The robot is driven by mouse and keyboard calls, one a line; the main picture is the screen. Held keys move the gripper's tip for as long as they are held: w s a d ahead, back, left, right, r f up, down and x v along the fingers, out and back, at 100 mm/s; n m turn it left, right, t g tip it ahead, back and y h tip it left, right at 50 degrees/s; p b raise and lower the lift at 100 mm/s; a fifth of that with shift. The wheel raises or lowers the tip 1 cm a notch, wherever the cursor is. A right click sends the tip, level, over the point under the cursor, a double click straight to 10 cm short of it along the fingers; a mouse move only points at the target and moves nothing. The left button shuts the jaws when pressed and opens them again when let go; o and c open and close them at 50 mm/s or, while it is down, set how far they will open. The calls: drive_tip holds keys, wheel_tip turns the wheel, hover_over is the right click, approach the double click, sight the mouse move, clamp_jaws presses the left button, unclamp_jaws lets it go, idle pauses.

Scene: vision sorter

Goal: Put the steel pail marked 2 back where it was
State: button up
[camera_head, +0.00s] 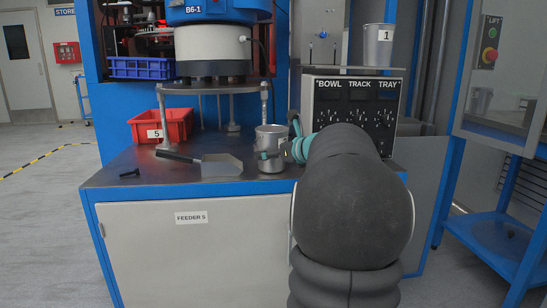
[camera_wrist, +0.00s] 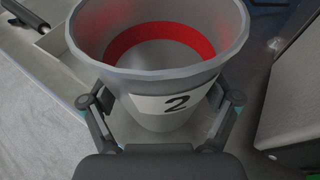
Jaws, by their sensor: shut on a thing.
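The steel pail marked 2 (camera_wrist: 165,106) is between the fingers of my gripper (camera_wrist: 162,112) in the wrist view, its label facing the camera. It looks upright, with a red band inside and no contents showing. In the head view the pail (camera_head: 271,150) is over the dark top of the feeder bench (camera_head: 120,172), near its front edge. My gripper (camera_head: 272,156) is shut around it from the right. I cannot tell whether the pail's base touches the bench top. A second steel pail, marked 1 (camera_head: 379,52), stands on the shelf (camera_head: 350,71) above the control box.
The bowl feeder (camera_head: 212,48) and control box (camera_head: 355,105) stand behind the pail.

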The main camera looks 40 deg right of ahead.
drive_tip(key=shift+f, duration=0.15)
drive_tip(key=o, duration=1.6)
drive_tip(key=p+v, duration=0.1)
drive_tip(key=v, duration=1.1)
drive_tip(key=shift+p, duration=0.3)
